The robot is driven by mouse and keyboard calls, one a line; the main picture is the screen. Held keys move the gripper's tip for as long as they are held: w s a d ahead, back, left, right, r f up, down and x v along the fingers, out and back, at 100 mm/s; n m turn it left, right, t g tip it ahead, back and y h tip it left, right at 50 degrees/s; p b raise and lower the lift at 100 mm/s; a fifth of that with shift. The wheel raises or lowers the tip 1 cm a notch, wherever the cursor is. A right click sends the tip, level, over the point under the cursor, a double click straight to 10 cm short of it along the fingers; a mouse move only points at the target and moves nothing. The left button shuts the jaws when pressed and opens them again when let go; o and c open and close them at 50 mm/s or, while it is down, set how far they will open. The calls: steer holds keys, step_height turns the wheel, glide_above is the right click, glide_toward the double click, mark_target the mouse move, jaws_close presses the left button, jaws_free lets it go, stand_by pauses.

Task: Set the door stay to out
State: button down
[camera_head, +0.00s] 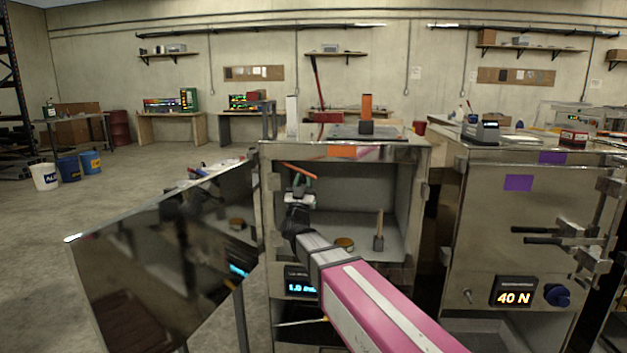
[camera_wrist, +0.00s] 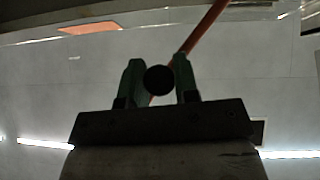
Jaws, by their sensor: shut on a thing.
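The door stay, an orange rod (camera_head: 299,170), slants inside the top of the open middle metal cabinet (camera_head: 424,165). In the wrist view the orange rod (camera_wrist: 205,25) runs down from the top to a dark round knob (camera_wrist: 159,80). My gripper (camera_head: 299,186) reaches into the cabinet opening, and its green fingers (camera_wrist: 158,72) are shut on the knob, one on each side. The cabinet's shiny door (camera_head: 165,265) stands swung open to the left. The rod's far end is not clear.
A small round tin (camera_head: 344,243) and an upright tool (camera_head: 379,232) stand inside the cabinet. A second, closed cabinet (camera_head: 480,220) with black handles stands close on the right. The open door bounds the left side; floor beyond it is clear.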

steer(key=s+a+m+g+h, duration=0.3)
steer(key=a+m+g+h, duration=0.2)
steer(key=h, duration=0.8)
steer(key=shift+s+a+m, duration=0.25)
steer(key=shift+a+m, duration=0.05)
steer(key=shift+a, duration=1.45)
steer(key=c, duration=0.9)
jaws_free()
steer(key=shift+o, duration=0.2)
steer(key=v, duration=1)
steer(key=shift+s+a+f, duration=0.2)
steer(key=shift+s, duration=0.05)
